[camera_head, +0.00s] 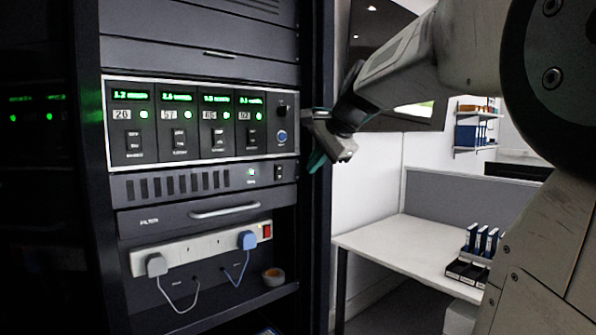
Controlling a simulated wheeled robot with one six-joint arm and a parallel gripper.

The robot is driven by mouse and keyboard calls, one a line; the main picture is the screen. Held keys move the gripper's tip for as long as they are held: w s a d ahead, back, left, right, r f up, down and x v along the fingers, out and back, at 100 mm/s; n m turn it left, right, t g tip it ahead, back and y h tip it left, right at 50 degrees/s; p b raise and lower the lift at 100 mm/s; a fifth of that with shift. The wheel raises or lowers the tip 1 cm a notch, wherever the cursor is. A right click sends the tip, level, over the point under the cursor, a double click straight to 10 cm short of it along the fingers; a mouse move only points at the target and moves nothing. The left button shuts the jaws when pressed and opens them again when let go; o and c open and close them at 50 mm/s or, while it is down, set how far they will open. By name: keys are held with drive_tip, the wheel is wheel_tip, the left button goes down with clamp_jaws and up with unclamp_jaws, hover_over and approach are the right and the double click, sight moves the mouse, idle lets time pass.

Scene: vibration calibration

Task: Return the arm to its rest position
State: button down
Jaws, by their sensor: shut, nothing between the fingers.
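My arm (395,68) reaches in from the right side of the picture and bends down toward the rack's right edge. My gripper (314,163), with teal-edged fingers, is at the arm's end, just right of the instrument panel (200,160). It is shut and empty, with its tip pointing down and left in front of the rack's side post. The panel has several modules with green displays, number plates, lit green lamps and dark switches. At its right end are a dark knob (282,108) and a blue button (282,136). My gripper appears apart from the panel controls.
Below the panel are a drawer with a handle (225,210), a white power strip (198,249) with two plugs, and a small bowl (273,277) on the shelf. A white desk (405,240) with blue binders (482,240) stands right. Open space lies between rack and desk.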

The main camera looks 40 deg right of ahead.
drive_tip(key=shift+s+r, duration=0.4)
drive_tip(key=shift+s, duration=0.25)
drive_tip(key=s+a+f+n+g, duration=0.3)
drive_tip(key=s+a+f+n, duration=0.5)
drive_tip(key=s+f, duration=0.4)
drive_tip(key=s+a+f+n+g, duration=0.4)
drive_tip(key=s+a+f+n, duration=0.5)
drive_tip(key=s+a+f, duration=0.2)
drive_tip(key=shift+s+f+n, duration=0.3)
drive_tip(key=shift+s+f, duration=0.2)
drive_tip(key=shift+s, duration=0.3)
